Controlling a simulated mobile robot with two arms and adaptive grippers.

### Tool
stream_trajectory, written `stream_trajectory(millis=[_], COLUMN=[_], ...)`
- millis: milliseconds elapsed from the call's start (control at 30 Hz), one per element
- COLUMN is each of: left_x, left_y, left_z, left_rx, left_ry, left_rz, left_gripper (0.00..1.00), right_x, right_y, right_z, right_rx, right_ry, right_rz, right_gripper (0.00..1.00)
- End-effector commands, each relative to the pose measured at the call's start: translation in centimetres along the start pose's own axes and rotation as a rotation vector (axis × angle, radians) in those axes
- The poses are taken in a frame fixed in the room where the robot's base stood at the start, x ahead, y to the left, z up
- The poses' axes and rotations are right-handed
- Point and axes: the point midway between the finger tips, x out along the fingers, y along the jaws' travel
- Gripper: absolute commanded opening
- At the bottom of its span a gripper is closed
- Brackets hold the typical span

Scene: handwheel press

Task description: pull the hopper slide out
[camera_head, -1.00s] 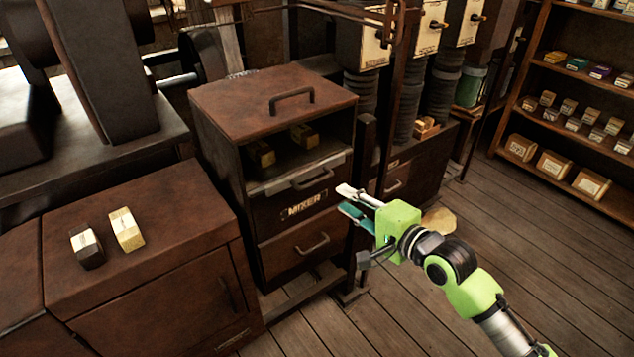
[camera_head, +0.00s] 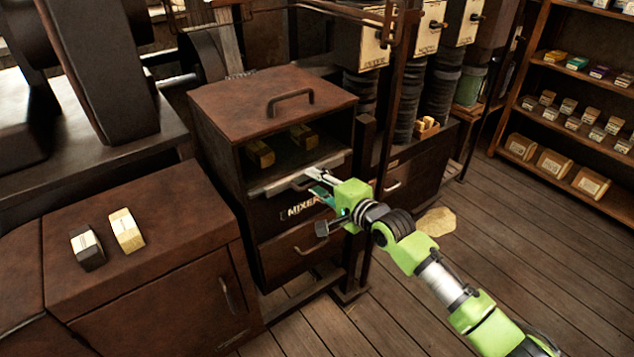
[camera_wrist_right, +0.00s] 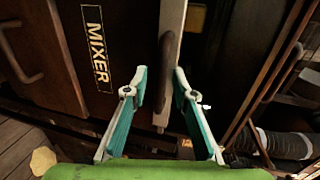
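The hopper slide (camera_head: 268,188) is a light grey tray edge at the front of the brown mixer cabinet (camera_head: 225,160), above the MIXER label. It appears pushed in. Its dark handle (camera_head: 300,184) is partly hidden by my right gripper (camera_head: 310,181). The right gripper is open at the slide's front. In the wrist view, the grey slide edge (camera_wrist_right: 172,35) runs upright ahead of the right gripper (camera_wrist_right: 160,80), and the dark handle (camera_wrist_right: 165,65) shows between the spread fingertips. Contact cannot be told. My left gripper is not in view.
Two yellowish blocks lie in the open bay above the slide. A lower drawer (camera_head: 295,250) is shut. A dark block (camera_head: 87,249) and a yellow block (camera_head: 126,231) lie on the left cabinet. A dark post (camera_head: 362,200) stands close right of the mixer.

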Motion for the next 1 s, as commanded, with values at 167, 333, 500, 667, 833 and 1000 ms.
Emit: stream_trajectory(millis=[167, 333, 500, 667, 833, 1000], left_x=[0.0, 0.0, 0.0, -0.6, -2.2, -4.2], left_y=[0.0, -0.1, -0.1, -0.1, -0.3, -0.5], left_z=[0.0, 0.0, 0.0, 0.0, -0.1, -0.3], left_rx=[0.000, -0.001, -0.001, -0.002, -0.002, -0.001], left_ry=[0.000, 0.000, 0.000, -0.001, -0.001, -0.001], left_rz=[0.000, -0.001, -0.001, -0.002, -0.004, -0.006], left_gripper=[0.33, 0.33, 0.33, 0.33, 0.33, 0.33], right_x=[0.0, 0.0, 0.0, -0.7, -3.0, -6.2], right_y=[0.0, 0.0, 0.0, 0.0, 0.3, 1.0], right_z=[0.0, 0.0, 0.0, 0.0, 0.0, 0.0], right_rx=[0.000, 0.000, 0.000, 0.000, 0.002, 0.003], right_ry=[0.000, 0.000, 0.000, 0.001, 0.000, 0.000], right_rz=[-0.001, 0.000, 0.000, 0.001, 0.004, 0.006], right_gripper=[0.25, 0.00, 0.00, 0.00, 0.00, 0.00])
